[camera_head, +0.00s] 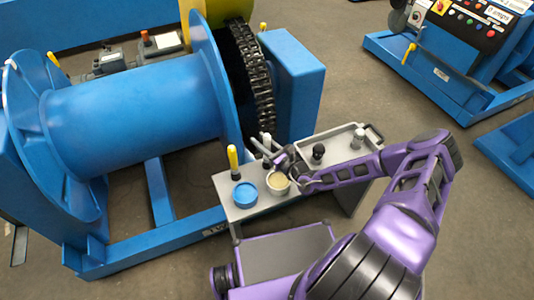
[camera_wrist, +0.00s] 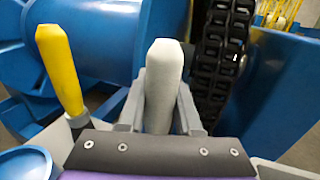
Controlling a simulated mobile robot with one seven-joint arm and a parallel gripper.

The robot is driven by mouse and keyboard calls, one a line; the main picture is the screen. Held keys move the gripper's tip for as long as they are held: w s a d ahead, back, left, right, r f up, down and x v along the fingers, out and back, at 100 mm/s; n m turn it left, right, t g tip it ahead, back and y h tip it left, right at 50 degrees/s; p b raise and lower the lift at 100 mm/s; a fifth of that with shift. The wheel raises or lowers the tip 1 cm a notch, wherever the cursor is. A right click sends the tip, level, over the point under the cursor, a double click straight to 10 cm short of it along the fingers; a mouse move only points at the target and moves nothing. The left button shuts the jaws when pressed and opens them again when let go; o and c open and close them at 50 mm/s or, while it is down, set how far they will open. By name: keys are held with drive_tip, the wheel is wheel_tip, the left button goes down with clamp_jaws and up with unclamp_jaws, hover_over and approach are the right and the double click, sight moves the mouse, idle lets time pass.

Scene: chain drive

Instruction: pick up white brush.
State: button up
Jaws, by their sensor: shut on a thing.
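The white brush (camera_wrist: 163,80) stands upright in the wrist view, its pale handle between the two grey fingers of my gripper (camera_wrist: 160,108). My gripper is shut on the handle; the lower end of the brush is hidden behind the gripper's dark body. In the head view my gripper (camera_head: 270,156) is over the small grey cart, and the white handle tip (camera_head: 266,138) shows just above it. I cannot tell whether the brush is still resting on the cart.
On the grey cart (camera_head: 218,180) stand a yellow-handled tool (camera_head: 234,160), close left of my gripper, a blue round container (camera_head: 245,195), an open tin (camera_head: 278,182) and a black-topped item (camera_head: 318,152). The blue drum (camera_head: 140,110) and black chain (camera_head: 260,80) are just behind.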

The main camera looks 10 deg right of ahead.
clamp_jaws()
wheel_tip(320, 180, up, 10)
drive_tip(key=p, duration=0.2)
drive_tip(key=shift+p, duration=0.35)
idle(1.4)
drive_tip(key=m+g+p, duration=0.2)
drive_tip(key=m+g, duration=0.1)
hover_over(269, 145)
drive_tip(key=v, duration=0.2)
drive_tip(key=shift+h, duration=0.4)
drive_tip(key=shift+s+f+b, duration=0.1)
drive_tip(key=shift+f+b, duration=1.3)
drive_tip(key=shift+f, duration=0.2)
drive_tip(key=shift+s+f+b, duration=0.15)
drive_tip(key=shift+f+b, duration=1.2)
drive_tip(key=shift+f, duration=0.2)
drive_tip(key=shift+f+b, duration=0.4)
drive_tip(key=shift+f, duration=0.35)
